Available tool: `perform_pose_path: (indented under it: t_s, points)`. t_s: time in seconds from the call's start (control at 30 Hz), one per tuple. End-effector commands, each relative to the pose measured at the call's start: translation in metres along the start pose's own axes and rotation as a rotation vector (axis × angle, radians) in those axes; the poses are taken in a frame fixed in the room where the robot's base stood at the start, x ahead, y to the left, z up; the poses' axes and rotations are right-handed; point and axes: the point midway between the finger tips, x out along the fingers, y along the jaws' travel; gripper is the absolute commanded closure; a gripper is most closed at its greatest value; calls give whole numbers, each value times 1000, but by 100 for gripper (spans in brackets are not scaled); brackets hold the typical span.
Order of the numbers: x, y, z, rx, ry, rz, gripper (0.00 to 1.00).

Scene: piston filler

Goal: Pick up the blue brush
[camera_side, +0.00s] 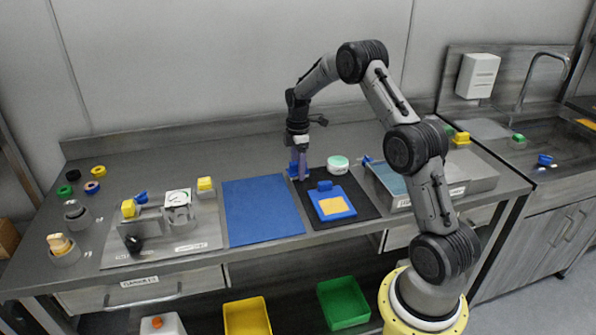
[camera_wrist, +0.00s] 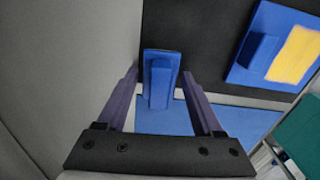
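The blue brush (camera_wrist: 162,78) lies between the two purple fingers of my gripper (camera_wrist: 160,82) in the wrist view, with its narrow block pointing back toward the palm. A gap shows on each side of the brush, so the fingers are open and apart from it. In the side view my gripper (camera_side: 299,172) points down at the back of the worktop, just left of the black mat. The blue brush (camera_side: 292,172) shows only partly there, behind the fingers. How far the fingertips are above the worktop is hard to tell.
A blue piece with a yellow pad (camera_side: 335,207) lies on the black mat (camera_side: 355,191), close to my gripper. A white tub with a green lid (camera_side: 338,166) stands right of my gripper. A blue mat (camera_side: 262,211) is clear at left; a metal tray (camera_side: 464,172) stands at right.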

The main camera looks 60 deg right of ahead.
Motion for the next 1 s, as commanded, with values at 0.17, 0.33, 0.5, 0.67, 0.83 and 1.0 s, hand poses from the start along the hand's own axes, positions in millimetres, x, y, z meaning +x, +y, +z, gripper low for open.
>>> perform_pose_path:
  t_s: [0.17,0.33,0.5,0.67,0.83,1.0]
  points:
    - [0,0,0,0,0,0,66]
    - [0,0,0,0,0,1,97]
    - [-1,0,0,0,0,1,100]
    - [-2,0,0,0,0,2,100]
    - [-13,1,0,0,1,5,100]
    - [-38,-3,0,0,1,5,100]
